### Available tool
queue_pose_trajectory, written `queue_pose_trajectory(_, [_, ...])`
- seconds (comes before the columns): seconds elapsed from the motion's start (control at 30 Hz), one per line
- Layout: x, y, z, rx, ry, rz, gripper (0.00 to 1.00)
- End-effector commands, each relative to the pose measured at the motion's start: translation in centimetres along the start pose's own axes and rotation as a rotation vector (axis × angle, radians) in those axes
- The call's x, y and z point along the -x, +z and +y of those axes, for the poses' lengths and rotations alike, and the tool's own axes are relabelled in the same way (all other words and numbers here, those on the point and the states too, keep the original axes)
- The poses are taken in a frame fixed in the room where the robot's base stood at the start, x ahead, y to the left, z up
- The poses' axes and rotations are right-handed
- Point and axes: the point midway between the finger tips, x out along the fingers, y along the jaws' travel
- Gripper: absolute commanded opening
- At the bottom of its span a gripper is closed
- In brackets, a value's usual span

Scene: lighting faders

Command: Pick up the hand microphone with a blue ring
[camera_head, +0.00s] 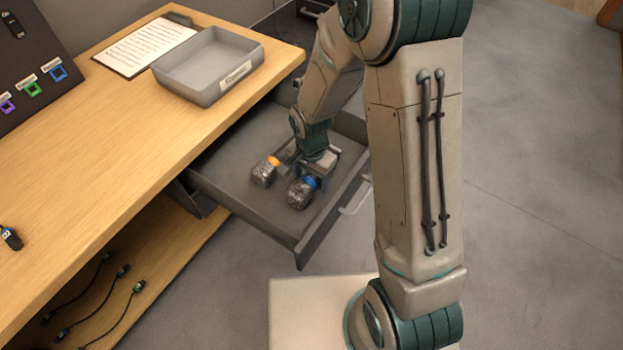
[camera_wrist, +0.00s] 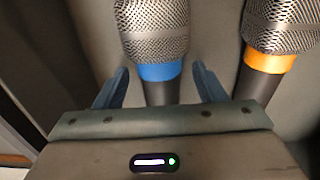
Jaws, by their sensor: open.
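The hand microphone with a blue ring (camera_head: 302,190) lies in the open drawer (camera_head: 235,200). In the wrist view its blue ring (camera_wrist: 160,72) and mesh head point away from my gripper (camera_wrist: 163,85). My gripper is open, with one finger on each side of the dark handle just below the blue ring. I cannot tell whether the fingers touch it. In the head view my gripper (camera_head: 308,172) is down in the drawer and hides the handle.
A second microphone with an orange ring (camera_head: 265,172) lies close by in the drawer; it also shows in the wrist view (camera_wrist: 270,60). A grey tray (camera_head: 205,90) and a clipboard (camera_head: 147,45) are on the wooden desk (camera_head: 120,150). Cables hang or lie below the desk.

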Motion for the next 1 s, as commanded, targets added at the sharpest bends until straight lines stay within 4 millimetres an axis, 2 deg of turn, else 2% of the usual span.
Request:
queue_pose_trajectory(0.03, [0.0,0.0,0.0,0.0,0.0,0.0,0.64])
queue_pose_trajectory(0.07, [0.0,0.0,0.0,0.0,0.0,0.0,0.58])
queue_pose_trajectory(0.2, [0.0,0.0,0.0,0.0,0.0,0.0,0.19])
queue_pose_trajectory(0.23, [0.0,0.0,0.0,0.0,0.0,0.0,0.11])
queue_pose_trajectory(0.27, [0.0,0.0,0.0,0.0,0.0,0.0,0.07])
queue_pose_trajectory(0.57, [0.5,-0.1,-0.1,-0.001,-0.002,0.002,0.07])
queue_pose_trajectory(0.67, [1.7,-0.1,-0.1,-0.002,-0.004,0.003,0.07])
queue_pose_trajectory(1.0, [8.0,-0.1,-0.1,0.0,-0.005,0.004,0.07])
